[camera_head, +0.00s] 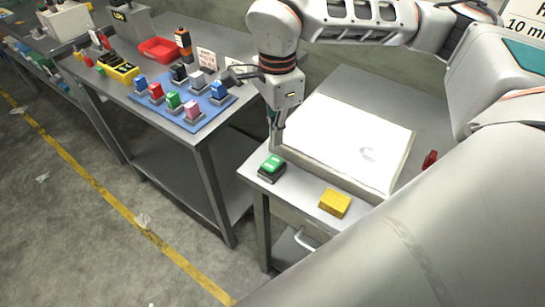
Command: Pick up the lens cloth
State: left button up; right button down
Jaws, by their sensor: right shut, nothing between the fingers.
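No thing is plainly recognisable as the lens cloth. A small yellow block-like piece (335,203) lies on the bench's front edge, and I cannot tell whether it is folded cloth. A faint pale shape (368,154) shows on the bright white light panel (335,125), too washed out to name. My right gripper (277,135) points down at the panel's left edge, shut and empty. It is above and behind the green-topped dark block (271,168), apart from the yellow piece. My left gripper is out of view.
A second bench at left holds a blue mat (205,122) with several coloured blocks, a red tray (159,49) and a yellow-black rack (120,70). A red object (430,159) lies right of the panel. My own arm covers the lower right.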

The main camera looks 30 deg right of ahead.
aim_at(333, 202)
jog(key=k+j, duration=0.8)
jog(key=k, duration=0.05)
